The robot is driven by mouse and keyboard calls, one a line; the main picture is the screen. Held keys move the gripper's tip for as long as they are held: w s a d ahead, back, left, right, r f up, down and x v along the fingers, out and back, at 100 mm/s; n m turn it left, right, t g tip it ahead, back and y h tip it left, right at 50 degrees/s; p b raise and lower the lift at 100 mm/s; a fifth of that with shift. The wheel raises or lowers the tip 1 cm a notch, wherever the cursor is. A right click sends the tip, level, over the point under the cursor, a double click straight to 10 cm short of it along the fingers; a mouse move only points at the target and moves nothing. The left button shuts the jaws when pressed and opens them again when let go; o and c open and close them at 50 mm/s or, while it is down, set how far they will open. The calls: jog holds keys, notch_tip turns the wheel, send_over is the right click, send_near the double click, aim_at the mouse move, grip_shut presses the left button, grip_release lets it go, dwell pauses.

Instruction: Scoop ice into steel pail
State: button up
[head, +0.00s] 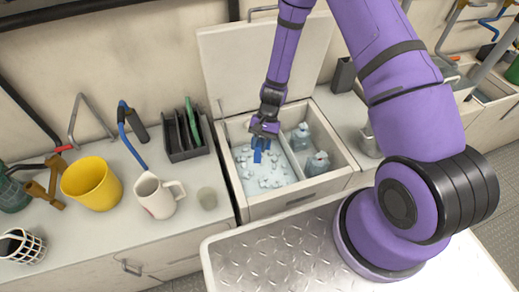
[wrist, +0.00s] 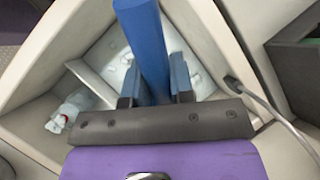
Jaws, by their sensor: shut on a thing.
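My gripper (head: 262,135) reaches down into the open ice box (head: 245,202). It is shut on a blue handle (wrist: 143,40), which I take to be the ice scoop's. The blue also shows below the fingers in the head view (head: 260,150). The scoop's bowl cannot be made out. Pale ice pieces (head: 272,181) lie across the left compartment, also visible behind the handle in the wrist view (wrist: 200,80). A grey, metal-looking vessel (head: 368,145), possibly the steel pail, stands right of the box, partly hidden by my arm.
The box's lid (head: 235,65) stands raised behind it. Left on the counter are a black rack (head: 183,145), a white jug (head: 157,195), a clear cup (head: 207,198) and a yellow bucket (head: 92,184).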

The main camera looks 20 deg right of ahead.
notch_tip(320, 180, up, 13)
dwell(0.8)
jog(key=shift+f, duration=0.15)
dwell(0.4)
